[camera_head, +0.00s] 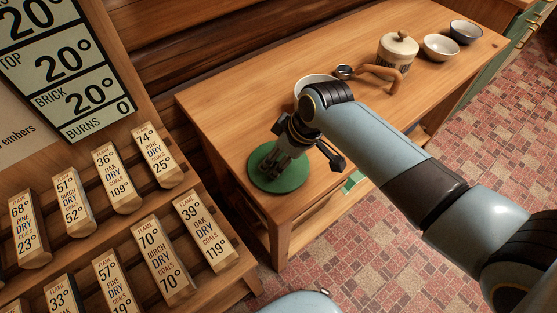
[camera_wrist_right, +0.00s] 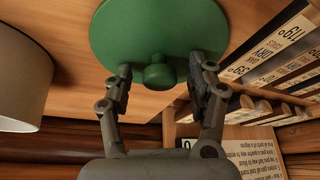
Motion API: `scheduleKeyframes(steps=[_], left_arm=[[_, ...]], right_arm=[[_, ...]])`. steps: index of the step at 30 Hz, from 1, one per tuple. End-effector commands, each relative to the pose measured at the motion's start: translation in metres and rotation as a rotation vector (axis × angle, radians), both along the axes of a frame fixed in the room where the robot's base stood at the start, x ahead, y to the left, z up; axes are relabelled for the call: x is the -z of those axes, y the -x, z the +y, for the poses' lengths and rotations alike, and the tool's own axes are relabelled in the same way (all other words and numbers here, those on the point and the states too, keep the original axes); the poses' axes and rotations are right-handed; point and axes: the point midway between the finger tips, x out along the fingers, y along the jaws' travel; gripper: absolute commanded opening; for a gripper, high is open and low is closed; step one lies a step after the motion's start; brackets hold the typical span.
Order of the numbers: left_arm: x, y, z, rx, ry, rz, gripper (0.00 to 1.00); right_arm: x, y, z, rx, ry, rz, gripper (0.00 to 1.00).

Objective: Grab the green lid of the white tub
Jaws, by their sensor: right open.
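The green lid (camera_head: 278,168) is a round disc lying near the front left corner of the wooden table. In the right wrist view the lid (camera_wrist_right: 150,28) shows its round knob (camera_wrist_right: 159,77). My right gripper (camera_head: 290,160) is over the lid, partly hiding it. In the right wrist view its open fingers (camera_wrist_right: 160,70) stand either side of the knob, with gaps. The white tub (camera_head: 302,84) stands behind my right wrist, mostly hidden; its pale side (camera_wrist_right: 22,85) shows at the left of the wrist view. My left gripper is out of view.
On the table (camera_head: 232,100) stand a lidded crock (camera_head: 397,52), a brown wooden handle-like piece (camera_head: 380,77) and two bowls, one white (camera_head: 440,47), one dark-rimmed (camera_head: 465,32). A rack of labelled blocks (camera_head: 160,262) stands close to the table's left end.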

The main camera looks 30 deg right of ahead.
Motion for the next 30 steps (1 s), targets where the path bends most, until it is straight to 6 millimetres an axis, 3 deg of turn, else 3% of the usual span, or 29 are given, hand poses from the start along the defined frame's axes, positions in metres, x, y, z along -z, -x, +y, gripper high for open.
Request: scheduleKeyframes(steps=[2,15,25,30], left_arm=[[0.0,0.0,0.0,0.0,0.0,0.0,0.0],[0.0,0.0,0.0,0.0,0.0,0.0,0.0],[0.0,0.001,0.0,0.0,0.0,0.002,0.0],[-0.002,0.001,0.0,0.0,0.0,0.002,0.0]], right_arm=[[0.0,0.0,0.0,0.0,0.0,0.0,0.55],[0.0,0.0,0.0,0.001,-0.001,0.001,0.0],[-0.004,0.0,0.0,0.001,0.0,0.0,0.0],[-0.021,-0.001,0.0,0.001,-0.001,-0.003,0.0]])
